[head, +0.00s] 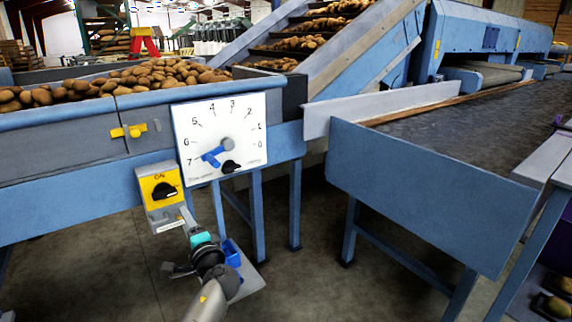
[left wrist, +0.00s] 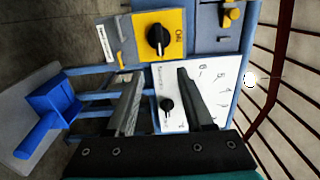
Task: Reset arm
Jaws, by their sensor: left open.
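My left arm reaches up from the bottom of the head view, with my left gripper (head: 187,218) just below the yellow switch box (head: 146,186) marked ON. In the left wrist view my left gripper (left wrist: 160,76) has its fingers apart with nothing between them. The white dial plate (head: 255,122), numbered 0 to 7, has a blue lever (head: 212,156) near the 7 and a small black knob (head: 230,166). In the left wrist view the dial plate (left wrist: 224,72) is partly behind one finger, and the switch box (left wrist: 176,48) is beyond the fingertips. My right gripper is not in view.
The potato bin (head: 60,118) carries a yellow latch (head: 130,130).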

